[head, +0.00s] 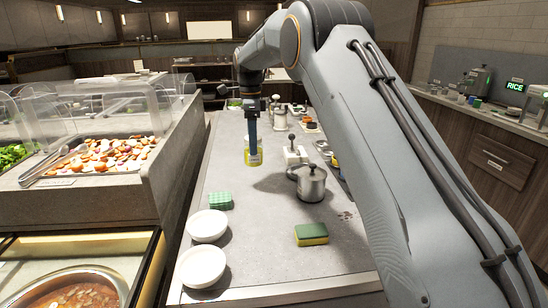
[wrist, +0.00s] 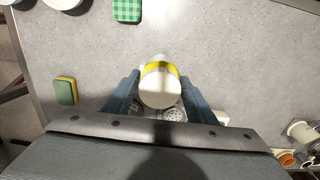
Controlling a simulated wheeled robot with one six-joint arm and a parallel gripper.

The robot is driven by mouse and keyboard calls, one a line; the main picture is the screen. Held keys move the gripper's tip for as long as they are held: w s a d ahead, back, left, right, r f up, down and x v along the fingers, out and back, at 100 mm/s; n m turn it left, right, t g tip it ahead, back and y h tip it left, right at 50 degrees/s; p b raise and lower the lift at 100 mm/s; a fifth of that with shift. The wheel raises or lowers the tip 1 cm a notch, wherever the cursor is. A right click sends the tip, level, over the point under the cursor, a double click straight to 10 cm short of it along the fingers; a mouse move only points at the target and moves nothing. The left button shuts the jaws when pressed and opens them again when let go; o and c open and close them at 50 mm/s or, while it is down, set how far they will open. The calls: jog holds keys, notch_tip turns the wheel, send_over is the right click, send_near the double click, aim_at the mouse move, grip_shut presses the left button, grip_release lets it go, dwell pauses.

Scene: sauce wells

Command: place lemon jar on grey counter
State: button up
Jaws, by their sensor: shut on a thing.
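The lemon jar (head: 253,158) has a pale lid and a yellow band. In the wrist view its round white lid (wrist: 160,88) and yellow band show between the two blue fingers. My gripper (head: 252,137) is shut on the jar, which is upright or nearly so, over the grey counter (head: 262,255). The counter's speckled top also shows in the wrist view (wrist: 225,50). I cannot tell whether the jar's base touches the counter; the base is hidden in the wrist view.
A lidded metal pot (head: 311,184) and a white pump-topped container (head: 294,155) stand right of the jar. Nearer are a green checked cloth (head: 220,201), two white bowls (head: 206,226) and a green-yellow sponge (head: 311,235). Clear counter lies between the cloth and the pot.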

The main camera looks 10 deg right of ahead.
aim_at(254, 166)
notch_tip(254, 166, down, 9)
jog(key=p, duration=0.2)
jog(key=shift+d+f+p, duration=0.1)
jog(key=shift+f+p, duration=0.1)
jog(key=shift+p, duration=0.1)
jog(key=shift+f, duration=0.15)
jog(key=o, duration=1.3)
notch_tip(254, 166, up, 12)
jog(key=b, duration=0.3)
jog(key=s+d+f+n, duration=0.4)
jog(key=s+d+n, duration=0.1)
jog(key=s, duration=0.9)
jog(key=s+d+f+n, duration=0.5)
jog(key=s+n, duration=0.2)
jog(key=s, duration=0.6)
jog(key=s+d+f+n, duration=0.5)
jog(key=s+n, duration=0.1)
jog(key=s, duration=0.8)
jog(key=shift+s+d+f+t, duration=0.15)
jog(key=shift+s+d+t, duration=0.15)
jog(key=shift+s+d, duration=0.05)
